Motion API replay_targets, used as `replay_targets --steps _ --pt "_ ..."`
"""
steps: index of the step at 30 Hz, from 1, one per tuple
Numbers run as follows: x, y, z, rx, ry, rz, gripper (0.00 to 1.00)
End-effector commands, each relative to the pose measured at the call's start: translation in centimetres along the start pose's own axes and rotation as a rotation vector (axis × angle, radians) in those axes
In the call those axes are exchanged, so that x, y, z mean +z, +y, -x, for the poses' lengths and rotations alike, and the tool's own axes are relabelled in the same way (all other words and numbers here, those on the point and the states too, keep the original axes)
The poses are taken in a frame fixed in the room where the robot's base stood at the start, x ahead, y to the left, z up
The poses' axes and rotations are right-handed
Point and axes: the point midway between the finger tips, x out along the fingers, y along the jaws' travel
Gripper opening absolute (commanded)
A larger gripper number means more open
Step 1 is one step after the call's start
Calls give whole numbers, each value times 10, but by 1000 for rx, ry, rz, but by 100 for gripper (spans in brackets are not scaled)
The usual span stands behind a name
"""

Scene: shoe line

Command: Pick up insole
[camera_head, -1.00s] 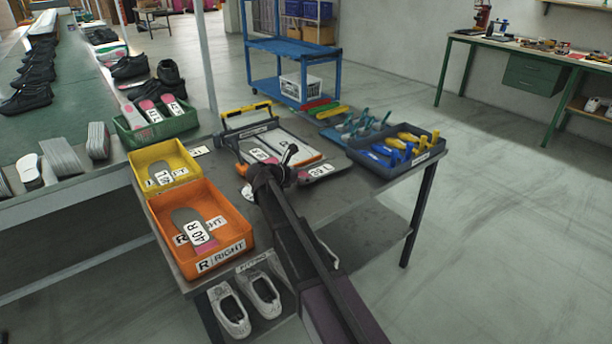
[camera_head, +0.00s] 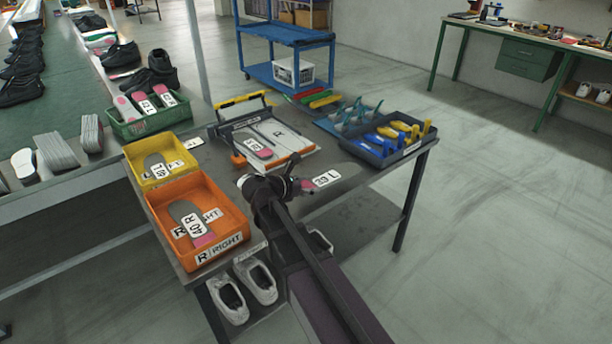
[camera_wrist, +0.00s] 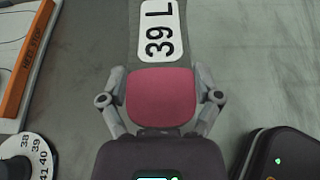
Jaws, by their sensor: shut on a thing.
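A grey insole with a pink heel and a "39 L" label (camera_head: 322,180) is at my gripper (camera_head: 290,186), over the table right of the measuring board. In the wrist view the insole's pink heel (camera_wrist: 161,97) fills the space between the two fingers of my gripper (camera_wrist: 162,104), which is shut on it. The label lies beyond the heel and the toe end is out of that view. I cannot tell whether the insole touches the table. Another grey insole with a pink heel (camera_head: 257,149) lies on the board (camera_head: 290,148).
An orange "RIGHT" bin (camera_head: 233,207) and a yellow bin (camera_head: 190,151) hold insoles at the left. A green crate (camera_head: 128,130) stands behind them. A dark tray of blue and yellow tools (camera_head: 376,160) is at the right. White shoes (camera_head: 228,298) sit below.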

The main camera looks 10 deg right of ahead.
Motion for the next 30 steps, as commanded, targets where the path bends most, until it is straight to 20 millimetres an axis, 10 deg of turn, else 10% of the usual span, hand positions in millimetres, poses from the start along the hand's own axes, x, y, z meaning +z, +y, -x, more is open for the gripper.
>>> replay_targets --steps 30 --pt "3 -12 8 0 0 0 42"
